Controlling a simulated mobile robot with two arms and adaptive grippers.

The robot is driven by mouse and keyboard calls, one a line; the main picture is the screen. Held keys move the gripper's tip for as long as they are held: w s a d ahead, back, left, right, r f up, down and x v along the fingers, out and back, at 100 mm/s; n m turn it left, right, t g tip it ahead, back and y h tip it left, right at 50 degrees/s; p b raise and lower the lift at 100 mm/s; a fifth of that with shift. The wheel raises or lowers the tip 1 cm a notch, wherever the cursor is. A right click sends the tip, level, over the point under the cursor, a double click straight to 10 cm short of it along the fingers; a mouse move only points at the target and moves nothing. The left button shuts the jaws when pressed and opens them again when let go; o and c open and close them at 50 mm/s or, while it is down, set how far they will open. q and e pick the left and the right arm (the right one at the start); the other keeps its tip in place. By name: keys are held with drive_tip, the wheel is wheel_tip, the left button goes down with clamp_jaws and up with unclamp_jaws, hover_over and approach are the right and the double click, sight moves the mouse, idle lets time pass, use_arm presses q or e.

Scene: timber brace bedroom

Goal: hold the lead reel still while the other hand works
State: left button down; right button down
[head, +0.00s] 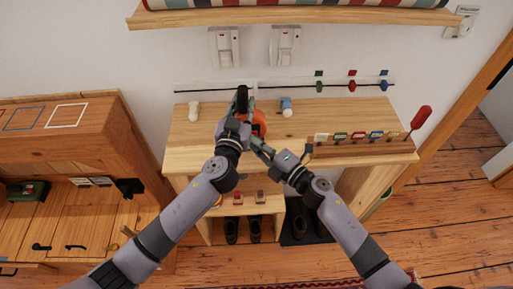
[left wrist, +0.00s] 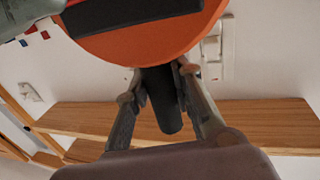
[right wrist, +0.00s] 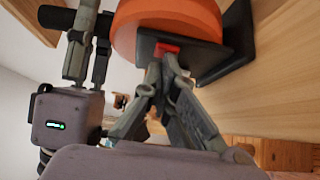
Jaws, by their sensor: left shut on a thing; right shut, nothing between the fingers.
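The lead reel is an orange disc (head: 259,122) with a black handle and a dark stand, at the middle of the wooden bench top. In the left wrist view the orange disc (left wrist: 150,35) fills the top. My left gripper (left wrist: 163,80) is shut on the reel's black handle (left wrist: 168,112). My right gripper (right wrist: 163,68) is shut and empty, its tips close to a small red part (right wrist: 167,46) on the reel's black stand (right wrist: 205,58). I cannot tell whether they touch it. My left gripper mostly hides the reel in the head view.
A white object (head: 194,111) and a blue-and-white one (head: 286,106) stand either side of the reel. A rack of coloured tags (head: 350,146) and a red-handled tool (head: 421,117) are at the right. Wall sockets (head: 224,47) are behind. Shoes (head: 231,230) are below.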

use_arm(q)
drive_tip(key=shift+s+d+f, duration=0.15)
drive_tip(key=shift+d, duration=0.05)
use_arm(e)
drive_tip(key=shift+s, duration=0.45)
drive_tip(key=s+a+v, duration=0.1)
drive_tip(key=v, duration=1.1)
drive_tip(key=shift+s+a, duration=0.25)
use_arm(q)
drive_tip(key=shift+a, duration=0.1)
drive_tip(key=c, duration=1.8)
unclamp_jaws()
drive_tip(key=shift+f, duration=0.1)
drive_tip(key=o, duration=0.5)
drive_tip(key=shift+r, duration=0.2)
